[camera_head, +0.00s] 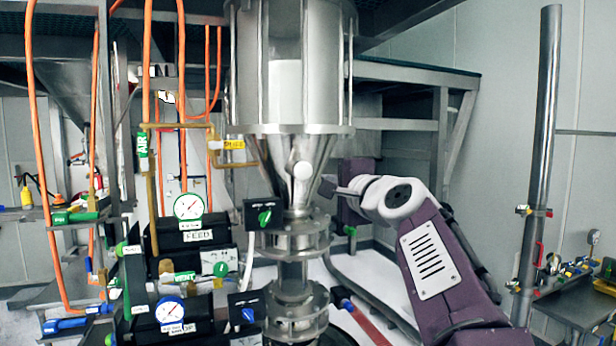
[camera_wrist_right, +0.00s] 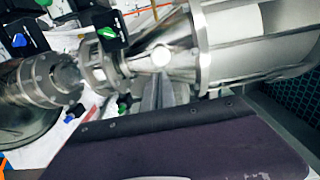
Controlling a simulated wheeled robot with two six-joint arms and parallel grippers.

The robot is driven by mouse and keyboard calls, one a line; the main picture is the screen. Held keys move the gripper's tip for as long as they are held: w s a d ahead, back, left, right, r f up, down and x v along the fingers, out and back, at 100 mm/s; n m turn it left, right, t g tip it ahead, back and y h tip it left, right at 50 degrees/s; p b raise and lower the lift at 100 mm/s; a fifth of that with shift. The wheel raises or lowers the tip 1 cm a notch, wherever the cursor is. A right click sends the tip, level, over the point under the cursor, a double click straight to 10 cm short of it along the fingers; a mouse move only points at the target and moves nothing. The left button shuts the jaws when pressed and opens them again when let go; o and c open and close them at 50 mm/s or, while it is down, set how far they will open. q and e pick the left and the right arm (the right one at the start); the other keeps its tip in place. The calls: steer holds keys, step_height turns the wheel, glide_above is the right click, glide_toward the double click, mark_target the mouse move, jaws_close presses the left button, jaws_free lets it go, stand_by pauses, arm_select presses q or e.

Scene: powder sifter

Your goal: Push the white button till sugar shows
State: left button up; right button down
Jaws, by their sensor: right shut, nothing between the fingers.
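The white button (camera_head: 302,170) is a small round knob on the front of the steel sifter cone (camera_head: 275,150). The button also shows in the right wrist view (camera_wrist_right: 161,56). My right gripper (camera_head: 330,187) is shut and empty, just right of the cone and a little lower than the button. In the head view a small gap shows between its tips and the button. In the wrist view the grey fingers (camera_wrist_right: 166,92) point up towards the button; contact cannot be told. A white area (camera_head: 285,88) shows inside the cylinder above. My left gripper is not in view.
A green-handled valve box (camera_head: 264,216) sits left of the cone's lower end. Gauges (camera_head: 188,207), hoses (camera_head: 150,90) and brass pipes crowd the left. A steel post (camera_head: 541,150) and a side table (camera_head: 575,308) stand at the right. Steel flanges (camera_head: 292,240) lie below the cone.

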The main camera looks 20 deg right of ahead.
mark_target(304, 173)
steer(key=w+p, duration=0.1)
steer(key=w, duration=0.3)
steer(key=w+p, duration=0.2)
steer(key=w, duration=0.1)
steer(key=w+p, duration=0.2)
steer(key=w, duration=0.2)
steer(key=shift+w+d, duration=0.3)
steer(key=shift+d, duration=0.05)
steer(key=shift+w+p, duration=0.35)
steer(key=shift+p, duration=0.1)
steer(key=shift+w, duration=0.15)
